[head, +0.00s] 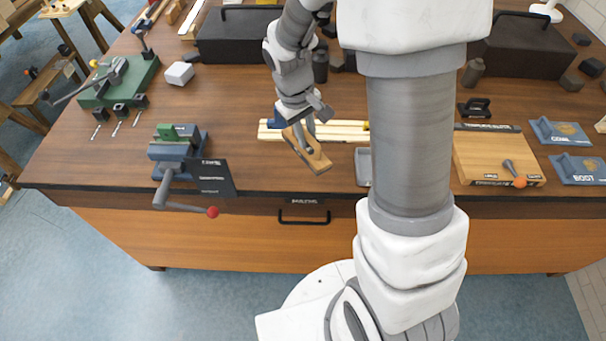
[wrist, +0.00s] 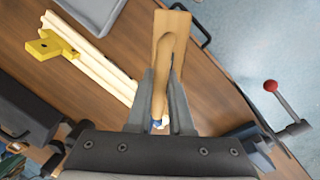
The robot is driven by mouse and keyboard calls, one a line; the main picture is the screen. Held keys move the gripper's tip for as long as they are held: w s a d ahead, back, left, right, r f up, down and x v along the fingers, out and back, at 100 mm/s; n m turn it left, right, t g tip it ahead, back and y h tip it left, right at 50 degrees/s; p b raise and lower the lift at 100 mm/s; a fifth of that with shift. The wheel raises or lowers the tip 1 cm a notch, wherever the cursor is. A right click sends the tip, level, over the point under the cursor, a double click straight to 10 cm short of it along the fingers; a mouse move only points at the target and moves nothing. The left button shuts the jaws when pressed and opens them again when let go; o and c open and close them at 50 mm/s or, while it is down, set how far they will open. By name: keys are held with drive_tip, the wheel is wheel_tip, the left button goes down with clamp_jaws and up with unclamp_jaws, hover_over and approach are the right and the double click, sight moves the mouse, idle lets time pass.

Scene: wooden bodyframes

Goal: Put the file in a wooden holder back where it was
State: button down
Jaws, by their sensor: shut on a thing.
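The file in its wooden holder shows as a flat light-wood piece (head: 318,160) at the front middle of the workbench in the head view. It also shows in the wrist view (wrist: 172,22), with a rounded tan part running down between the fingers. My gripper (head: 303,140) is shut on this piece; its two grey fingers also show in the wrist view (wrist: 162,82). The piece is tilted in the head view. I cannot tell whether it touches the bench top, and the fingers hide part of it.
Pale wooden strips (head: 345,131) lie behind, with a yellow block (wrist: 48,46) on them. A grey tray (head: 363,168) is just right of the held piece. A blue vise (head: 178,150) with a red-knobbed handle stands left. Bare bench (head: 265,170) lies between vise and gripper.

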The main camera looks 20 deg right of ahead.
sight(298, 146)
drive_tip(key=s+n+b, duration=0.2)
drive_tip(key=s+d+n+b, duration=0.1)
drive_tip(key=s+n+b, duration=0.1)
drive_tip(key=n, duration=0.1)
drive_tip(key=s+d+n+t+y+b, duration=0.1)
drive_tip(key=s+n+b, duration=0.1)
drive_tip(key=n+b, duration=0.1)
drive_tip(key=shift+d+r, duration=0.1)
drive_tip(key=shift+d, duration=0.05)
drive_tip(key=s+n, duration=0.1)
drive_tip(key=n+b, duration=0.1)
drive_tip(key=shift+s+d+r+n, duration=0.1)
drive_tip(key=shift+s+n, duration=0.2)
drive_tip(key=shift+s, duration=0.05)
drive_tip(key=shift+t, duration=0.3)
drive_tip(key=w+a+f, duration=0.1)
drive_tip(key=w+f, duration=0.1)
drive_tip(key=w, duration=0.1)
drive_tip(key=w+a+f, duration=0.1)
drive_tip(key=w+f, duration=0.1)
drive_tip(key=w, duration=0.2)
drive_tip(key=w+a+f+b, duration=0.1)
drive_tip(key=w+f, duration=0.2)
drive_tip(key=shift+w+a, duration=0.35)
drive_tip(key=shift+w, duration=0.05)
drive_tip(key=shift+s+x, duration=0.2)
drive_tip(key=shift+x, duration=0.75)
drive_tip(key=shift+s+x, duration=0.15)
drive_tip(key=shift+x, duration=0.8)
